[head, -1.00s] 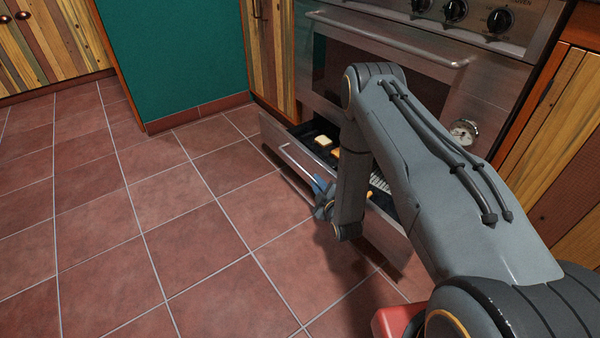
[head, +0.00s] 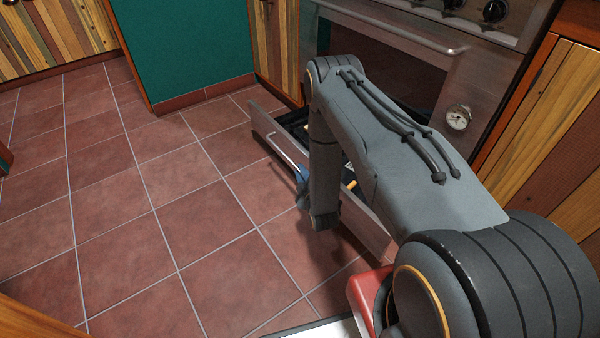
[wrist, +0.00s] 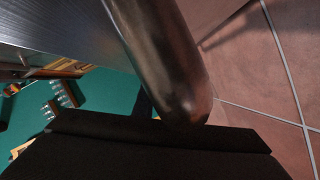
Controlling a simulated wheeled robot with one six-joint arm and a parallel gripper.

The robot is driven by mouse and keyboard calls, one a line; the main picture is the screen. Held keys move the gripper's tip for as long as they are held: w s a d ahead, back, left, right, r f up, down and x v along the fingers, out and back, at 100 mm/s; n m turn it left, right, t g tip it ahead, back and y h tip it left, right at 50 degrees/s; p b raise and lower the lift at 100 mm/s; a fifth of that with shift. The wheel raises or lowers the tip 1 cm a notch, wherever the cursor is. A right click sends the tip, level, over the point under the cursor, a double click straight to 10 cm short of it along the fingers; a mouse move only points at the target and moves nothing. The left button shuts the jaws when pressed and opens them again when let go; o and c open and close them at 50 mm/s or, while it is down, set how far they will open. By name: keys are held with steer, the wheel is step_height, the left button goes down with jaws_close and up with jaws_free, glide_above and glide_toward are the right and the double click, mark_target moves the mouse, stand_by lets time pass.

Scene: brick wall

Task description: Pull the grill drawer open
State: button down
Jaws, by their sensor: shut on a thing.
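The grill drawer (head: 262,122) stands pulled out below the oven, low over the floor. Its front panel and long bar handle (head: 277,150) show left of my arm. My gripper (head: 303,190) is at the handle, mostly hidden behind my arm in the head view. In the wrist view the handle bar (wrist: 165,65) is large and close, running down to the dark gripper part (wrist: 150,150). The gripper is shut on the handle.
The tiled floor (head: 130,200) to the left is open. A wooden edge (head: 35,322) shows at the lower left.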

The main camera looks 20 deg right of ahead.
steer(key=c, duration=1.8)
jaws_free()
steer(key=shift+o, duration=0.2)
steer(key=shift+s, duration=0.1)
steer(key=p+v, duration=0.2)
steer(key=v, duration=0.5)
steer(key=shift+s, duration=0.4)
